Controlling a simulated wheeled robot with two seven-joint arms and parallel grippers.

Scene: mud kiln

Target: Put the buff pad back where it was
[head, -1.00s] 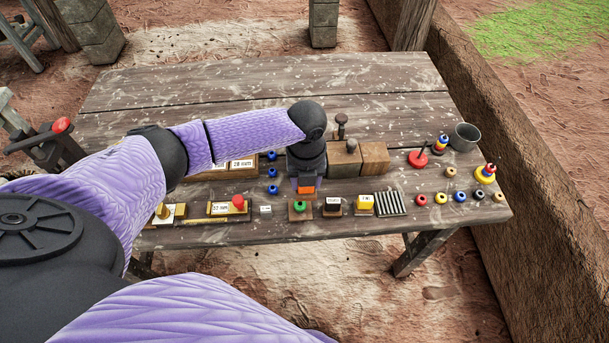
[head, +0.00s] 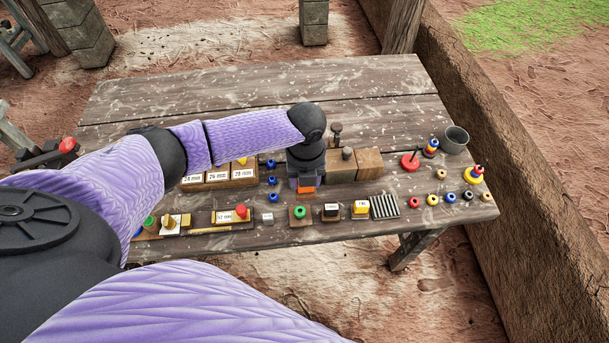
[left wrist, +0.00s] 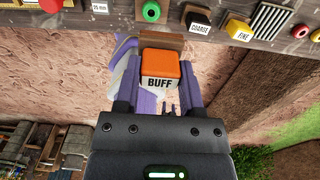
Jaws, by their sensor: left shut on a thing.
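The buff pad (left wrist: 160,68), an orange-topped block with a white face reading BUFF, is between the fingers of my left gripper (left wrist: 154,92). The gripper is shut on it. In the head view, the pad's orange top (head: 306,189) shows below my left gripper's dark body, over the table behind the front row. The black coarse pad (head: 331,209) and the yellow fine pad (head: 360,208) sit side by side in that row, right of the held pad. I cannot tell the held pad's height above the table. My right gripper is out of view.
A green knob on a wooden base (head: 299,212) stands left of the coarse pad. A ribbed grey block (head: 384,207) is right of the fine pad. Wooden blocks (head: 369,163) stand behind. Coloured rings and a grey cup (head: 456,140) are at the right. The table's back is clear.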

